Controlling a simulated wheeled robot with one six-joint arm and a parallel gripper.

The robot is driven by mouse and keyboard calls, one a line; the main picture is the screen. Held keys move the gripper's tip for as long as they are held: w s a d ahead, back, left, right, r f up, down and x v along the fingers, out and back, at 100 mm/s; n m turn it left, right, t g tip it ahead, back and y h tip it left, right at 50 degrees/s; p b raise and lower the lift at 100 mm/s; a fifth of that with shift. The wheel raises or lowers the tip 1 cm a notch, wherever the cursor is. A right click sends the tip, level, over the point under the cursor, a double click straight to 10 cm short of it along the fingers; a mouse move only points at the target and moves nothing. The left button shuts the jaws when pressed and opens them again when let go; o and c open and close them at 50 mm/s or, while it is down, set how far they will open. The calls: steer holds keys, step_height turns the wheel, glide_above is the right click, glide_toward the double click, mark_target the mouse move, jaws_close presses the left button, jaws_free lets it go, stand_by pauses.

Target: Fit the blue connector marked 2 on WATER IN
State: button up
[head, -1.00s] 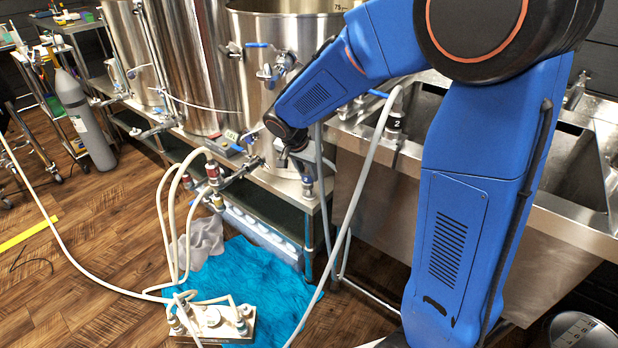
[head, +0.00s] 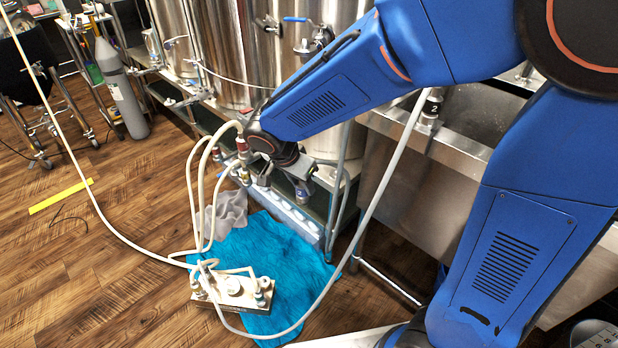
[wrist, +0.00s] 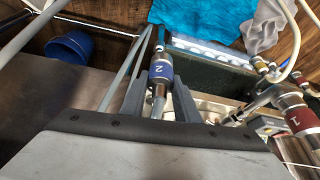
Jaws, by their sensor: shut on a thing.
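The blue connector marked 2 (wrist: 162,70) is between the two grey fingers of my gripper (wrist: 160,92) in the wrist view, its number facing the camera. My gripper is shut on it. In the head view the connector (head: 303,192) shows at my gripper (head: 283,178), beside the bench's front edge. Whether it still rests in a holder I cannot tell. A plate chiller (head: 232,291) with several ports and pale hoses is on the floor at the blue towel's near edge. I can read no WATER IN label.
A red connector marked 1 (wrist: 301,116) and a yellow-banded connector (wrist: 262,66) are to the right in the wrist view. A pale hose loops across the floor. A blue towel (head: 275,262) lies by the bench.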

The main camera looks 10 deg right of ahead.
steer(key=shift+s+a, duration=0.15)
steer(key=shift+r, duration=0.15)
steer(key=shift+r, duration=2.1)
